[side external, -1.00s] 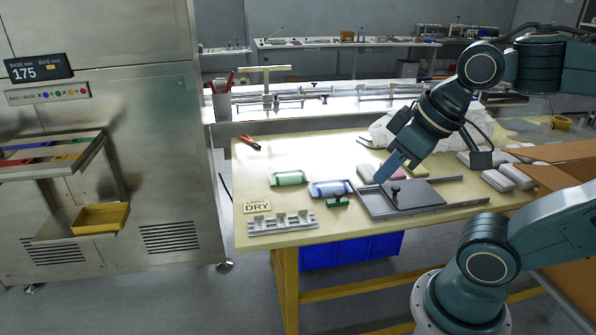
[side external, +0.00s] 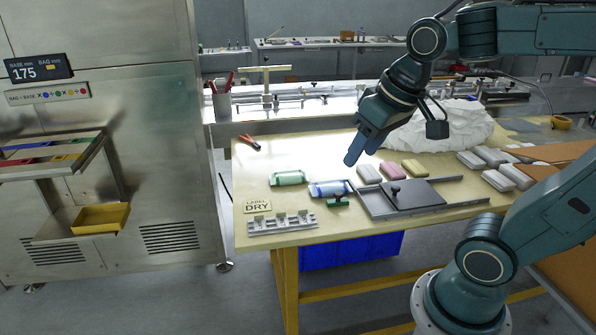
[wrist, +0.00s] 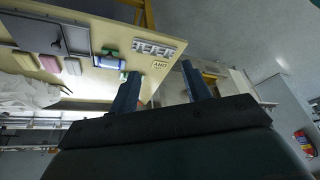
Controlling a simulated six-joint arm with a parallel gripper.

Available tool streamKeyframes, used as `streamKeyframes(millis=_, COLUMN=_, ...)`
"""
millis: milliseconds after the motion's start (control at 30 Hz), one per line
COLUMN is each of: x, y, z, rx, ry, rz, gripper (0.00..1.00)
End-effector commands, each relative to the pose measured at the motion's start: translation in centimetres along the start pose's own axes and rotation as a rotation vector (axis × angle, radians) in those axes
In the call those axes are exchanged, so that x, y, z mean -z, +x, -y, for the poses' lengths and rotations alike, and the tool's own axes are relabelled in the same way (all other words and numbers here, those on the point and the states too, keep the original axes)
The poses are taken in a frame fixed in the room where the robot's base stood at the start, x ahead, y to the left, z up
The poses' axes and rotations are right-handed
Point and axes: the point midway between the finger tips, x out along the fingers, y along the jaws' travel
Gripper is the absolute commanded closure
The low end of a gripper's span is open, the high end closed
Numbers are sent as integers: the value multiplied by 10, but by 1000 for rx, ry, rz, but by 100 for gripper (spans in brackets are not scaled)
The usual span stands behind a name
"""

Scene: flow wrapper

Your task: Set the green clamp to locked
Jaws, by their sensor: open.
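The green clamp (side external: 338,201) sits at the left end of the grey sliding fixture (side external: 440,203), near the table's front side. It has a small dark knob or handle on top; its locking position is too small to tell. It also shows as a small green spot in the wrist view (wrist: 111,49). My gripper (side external: 353,158) is open and empty. It hangs in the air above and behind the clamp, apart from it. Both blue fingers show in the wrist view (wrist: 157,74), with nothing between them.
A blue-and-white pack (side external: 330,189) lies just behind the clamp, with a green pack (side external: 288,178) to its left. Pink (side external: 391,170) and yellow (side external: 414,168) blocks lie behind the fixture. A black knob (side external: 395,190) stands on its dark plate. A grey notched rack (side external: 283,223) is front left.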

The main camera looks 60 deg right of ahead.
Motion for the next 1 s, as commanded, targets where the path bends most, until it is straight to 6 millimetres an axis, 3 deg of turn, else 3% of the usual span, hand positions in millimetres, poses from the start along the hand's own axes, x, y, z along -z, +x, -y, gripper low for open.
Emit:
streamKeyframes(millis=500, x=88, y=56, z=-60, rx=-88, ry=338, rz=148, gripper=52)
streamKeyframes(millis=800, x=122, y=105, z=-113, rx=-135, ry=534, rz=225, gripper=52)
streamKeyframes(millis=1000, x=134, y=144, z=-154, rx=-165, ry=665, rz=277, gripper=52)
